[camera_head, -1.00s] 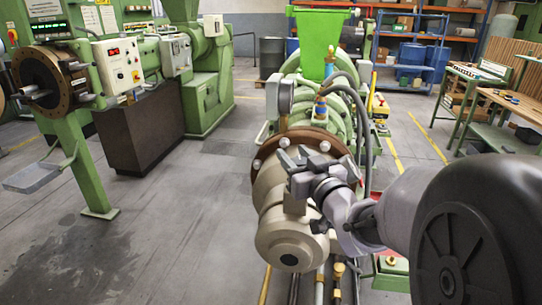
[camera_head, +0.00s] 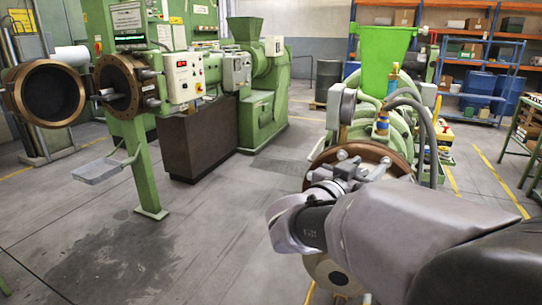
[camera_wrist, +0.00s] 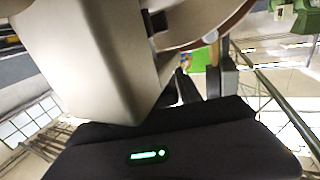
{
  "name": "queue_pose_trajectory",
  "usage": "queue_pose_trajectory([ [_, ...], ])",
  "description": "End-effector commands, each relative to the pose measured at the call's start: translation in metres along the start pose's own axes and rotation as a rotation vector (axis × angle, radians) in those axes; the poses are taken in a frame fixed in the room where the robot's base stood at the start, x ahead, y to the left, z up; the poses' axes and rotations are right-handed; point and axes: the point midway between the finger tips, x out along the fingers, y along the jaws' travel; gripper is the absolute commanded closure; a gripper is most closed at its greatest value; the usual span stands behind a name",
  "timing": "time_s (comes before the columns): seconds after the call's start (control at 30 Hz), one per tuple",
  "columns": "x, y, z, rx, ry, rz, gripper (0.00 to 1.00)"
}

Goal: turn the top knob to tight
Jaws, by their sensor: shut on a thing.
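The near green extruder has a brown round flange (camera_head: 375,153) with pale bolt-like knobs along its rim. How far the knob is turned cannot be seen. A beige cylinder end (camera_head: 335,275) shows below my arm.
A green hopper (camera_head: 385,60) and hoses (camera_head: 412,105) stand behind the flange. Another green extruder (camera_head: 185,80) with an open round end cover (camera_head: 50,93) is at left. Grey floor (camera_head: 220,230) between them is clear. Blue shelves (camera_head: 480,60) are at the back right.

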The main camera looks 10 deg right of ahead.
Motion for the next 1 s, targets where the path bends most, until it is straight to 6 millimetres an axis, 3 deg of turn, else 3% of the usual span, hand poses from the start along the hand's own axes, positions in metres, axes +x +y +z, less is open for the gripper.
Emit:
queue_pose_trajectory([
  [0.6,-0.003,0.014,-0.004,0.002,0.002,0.573,0.99],
  [1.0,-0.008,0.021,-0.004,0.001,0.002,0.836,0.99],
])
